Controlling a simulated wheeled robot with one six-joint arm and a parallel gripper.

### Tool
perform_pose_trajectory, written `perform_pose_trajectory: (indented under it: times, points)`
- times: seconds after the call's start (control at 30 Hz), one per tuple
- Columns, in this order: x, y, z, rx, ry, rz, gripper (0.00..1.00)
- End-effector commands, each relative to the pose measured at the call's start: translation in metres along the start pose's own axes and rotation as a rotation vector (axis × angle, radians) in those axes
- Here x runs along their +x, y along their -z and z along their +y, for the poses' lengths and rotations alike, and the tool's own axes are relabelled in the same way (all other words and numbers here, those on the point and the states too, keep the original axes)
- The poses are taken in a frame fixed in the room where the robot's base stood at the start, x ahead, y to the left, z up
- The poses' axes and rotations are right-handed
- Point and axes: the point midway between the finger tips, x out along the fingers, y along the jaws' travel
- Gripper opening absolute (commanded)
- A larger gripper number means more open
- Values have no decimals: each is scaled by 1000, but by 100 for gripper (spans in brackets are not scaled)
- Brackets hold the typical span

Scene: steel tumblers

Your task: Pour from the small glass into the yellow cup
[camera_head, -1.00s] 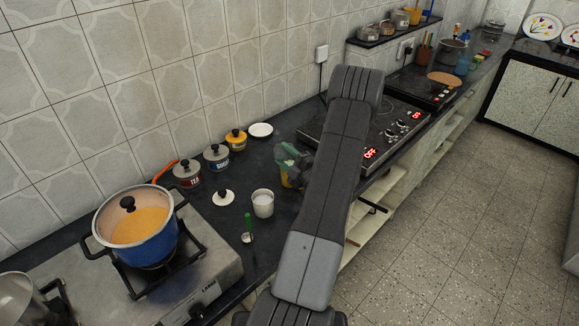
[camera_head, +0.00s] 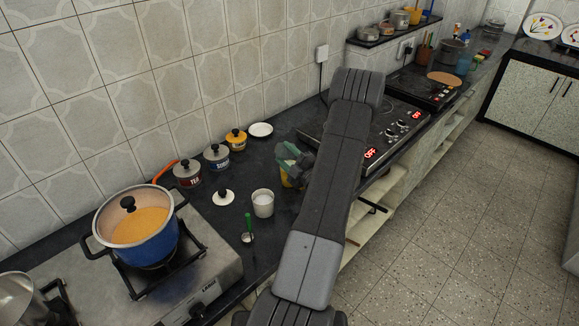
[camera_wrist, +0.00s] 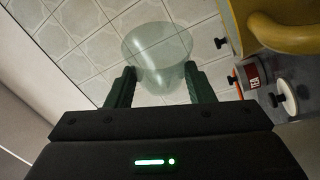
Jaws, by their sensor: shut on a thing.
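The small glass (camera_wrist: 157,50) is clear and empty-looking in the wrist view, between the two green fingers of my gripper (camera_wrist: 159,74), which is shut on it. The canisters' knobs point left in that view, so the glass appears tipped well over. The yellow cup (camera_wrist: 290,38) is at the upper right of the wrist view, close to the glass and partly cut off. In the head view my gripper (camera_head: 291,157) is just above the yellow cup (camera_head: 287,182), which is mostly hidden by my arm. The glass is hard to make out there.
A white cup (camera_head: 263,204), a white lid (camera_head: 223,197) and a green-handled utensil (camera_head: 248,228) lie left of the yellow cup. Several canisters (camera_head: 217,158) and a white saucer (camera_head: 261,130) stand along the wall. A blue pot (camera_head: 150,245) sits on the stove; a cooktop (camera_head: 392,128) is behind my arm.

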Motion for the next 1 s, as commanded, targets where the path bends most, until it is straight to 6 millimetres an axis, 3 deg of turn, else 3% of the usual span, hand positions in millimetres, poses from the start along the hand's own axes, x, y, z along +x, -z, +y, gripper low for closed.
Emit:
perform_pose_trajectory:
  times: [1.0]
  points:
    - [-2, -4, 3, 103, -43, 0, 24]
